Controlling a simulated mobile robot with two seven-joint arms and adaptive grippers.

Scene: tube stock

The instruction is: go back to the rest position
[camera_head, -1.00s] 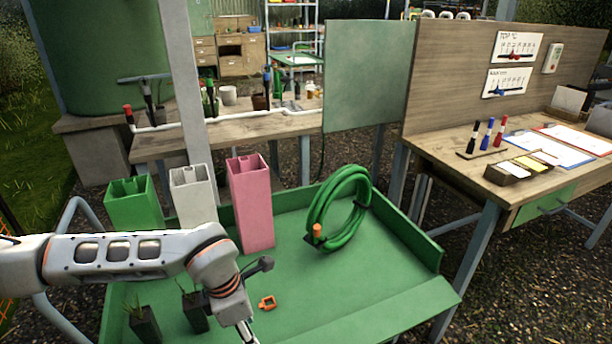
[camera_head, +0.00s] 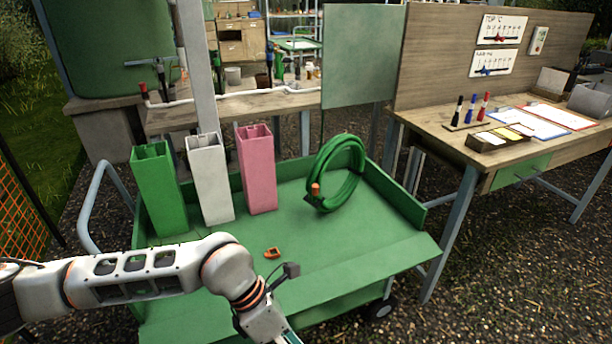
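My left arm comes in from the lower left, low across the near left part of the green cart (camera_head: 330,262). Its gripper (camera_head: 290,338) is at the bottom edge, mostly cut off, so I cannot see whether its fingers are open. My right arm and gripper are not in view. On the cart a green square tube (camera_head: 160,195), a white one (camera_head: 211,182) and a pink one (camera_head: 257,172) stand upright in a row at the back left, apart from my arm.
A coiled green hose (camera_head: 350,185) and a small orange object (camera_head: 272,253) are on the cart. A workbench (camera_head: 440,128) with markers, papers and a card box stands right. A bench (camera_head: 225,112) stands behind. Gravel at the lower right is clear.

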